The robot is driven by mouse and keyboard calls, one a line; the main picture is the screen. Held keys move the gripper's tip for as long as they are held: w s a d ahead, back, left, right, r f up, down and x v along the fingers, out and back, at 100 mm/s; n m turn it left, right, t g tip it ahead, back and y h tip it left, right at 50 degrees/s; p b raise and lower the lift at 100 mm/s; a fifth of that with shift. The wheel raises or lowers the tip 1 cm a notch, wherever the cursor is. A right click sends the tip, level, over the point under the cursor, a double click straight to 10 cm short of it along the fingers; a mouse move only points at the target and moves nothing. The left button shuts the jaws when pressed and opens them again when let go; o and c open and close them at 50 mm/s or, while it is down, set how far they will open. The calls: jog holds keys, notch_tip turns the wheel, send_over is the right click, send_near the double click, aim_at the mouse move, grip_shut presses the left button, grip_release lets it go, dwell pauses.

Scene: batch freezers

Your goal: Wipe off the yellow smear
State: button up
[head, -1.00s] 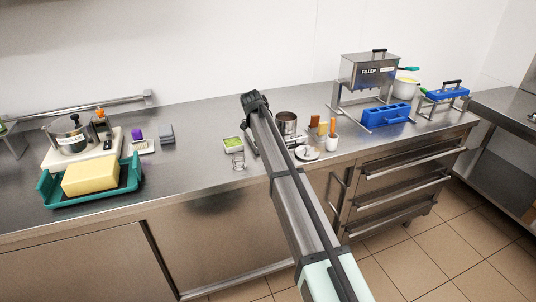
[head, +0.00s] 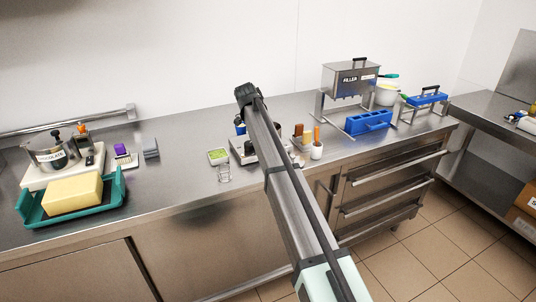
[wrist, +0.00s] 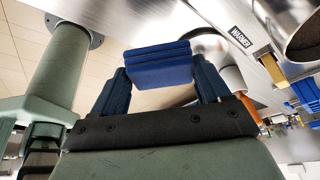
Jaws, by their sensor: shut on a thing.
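My gripper (wrist: 162,70) is shut on a blue block-like pad (wrist: 158,55), which sits between its two dark blue fingers in the wrist view. In the head view my arm hides most of the gripper, and a bit of blue shows left of the arm above the counter (head: 185,185). I cannot make out a yellow smear in either view. Whether the pad touches any surface cannot be told.
A teal tray (head: 119,195) with a yellow block (head: 72,193) stands at left. A green-filled dish (head: 218,156) and a small clear glass (head: 224,173) stand left of my arm. A filler machine (head: 350,80) and blue mould (head: 368,122) stand at right. A warmer label (wrist: 240,36) shows in the wrist view.

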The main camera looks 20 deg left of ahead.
jog(key=shift+r, duration=1.15)
